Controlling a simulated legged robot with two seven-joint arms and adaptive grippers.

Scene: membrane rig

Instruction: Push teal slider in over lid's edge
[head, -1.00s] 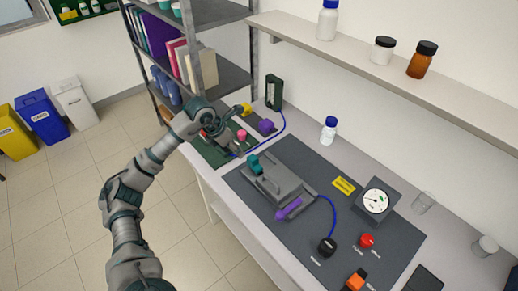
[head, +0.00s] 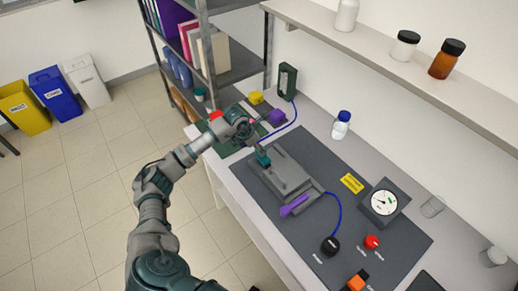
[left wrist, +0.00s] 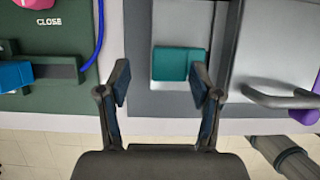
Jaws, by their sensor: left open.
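The teal slider (head: 262,157) sits at the far left end of the grey rig with its flat lid (head: 288,176). In the left wrist view the teal slider (left wrist: 177,62) lies ahead of the fingers, right of their middle, with the right fingertip overlapping its lower right edge. I cannot tell whether they touch. My left gripper (left wrist: 160,82) is open and empty. In the head view my left gripper (head: 249,137) is beside the slider, partly hidden by its own wrist. My right gripper is not in view.
A grey handle (left wrist: 280,97) stands right of the fingers. A green mat (left wrist: 50,75) with a blue piece lies left. A gauge (head: 383,202) stands right.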

